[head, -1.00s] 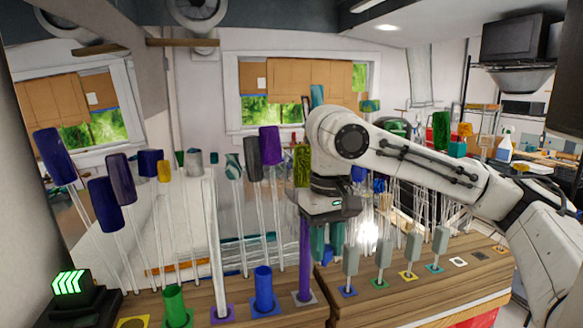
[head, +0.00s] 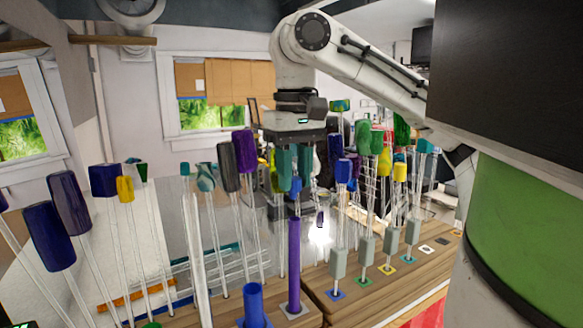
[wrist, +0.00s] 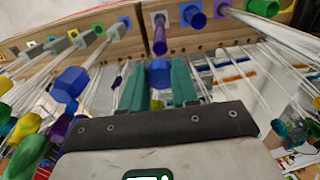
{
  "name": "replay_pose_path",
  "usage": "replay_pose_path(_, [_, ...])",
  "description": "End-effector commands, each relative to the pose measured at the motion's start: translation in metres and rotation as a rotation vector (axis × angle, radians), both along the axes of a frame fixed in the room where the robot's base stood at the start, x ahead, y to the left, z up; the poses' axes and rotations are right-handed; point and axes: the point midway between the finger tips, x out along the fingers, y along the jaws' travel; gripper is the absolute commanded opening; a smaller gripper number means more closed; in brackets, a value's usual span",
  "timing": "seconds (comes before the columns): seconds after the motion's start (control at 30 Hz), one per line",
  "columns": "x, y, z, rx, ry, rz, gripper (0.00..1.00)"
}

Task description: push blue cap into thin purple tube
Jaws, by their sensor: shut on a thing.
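My gripper (head: 294,182) is shut on a blue cap (head: 295,186) with its two teal fingers. In the wrist view the cap (wrist: 159,72) shows between the fingertips (wrist: 158,80). The thin purple tube (head: 294,265) stands upright on a small pale square at the bench's front edge. In the head view the cap hangs above the tube's top, roughly in line with it. In the wrist view the tube (wrist: 160,40) lies just beyond the cap. The exact sideways offset and depth are unclear.
A wider blue tube (head: 253,303) stands left of the purple one. To the right are several grey holders (head: 338,262) with glass rods. One rod carries another blue cap (head: 343,171) near my gripper. Many capped rods, including a purple-capped one (head: 244,146), crowd the left.

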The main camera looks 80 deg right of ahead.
Motion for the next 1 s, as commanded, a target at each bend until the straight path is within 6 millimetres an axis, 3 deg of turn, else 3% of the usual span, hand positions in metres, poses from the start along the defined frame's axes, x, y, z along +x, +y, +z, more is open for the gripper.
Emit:
replay_pose_path(0.2, [0.0,0.001,-0.028,0.001,-0.001,0.0,0.01])
replay_pose_path(0.4, [0.0,0.001,-0.042,0.001,-0.001,0.001,0.01])
replay_pose_path(1.0, [0.0,0.002,-0.047,0.008,0.007,0.004,0.01])
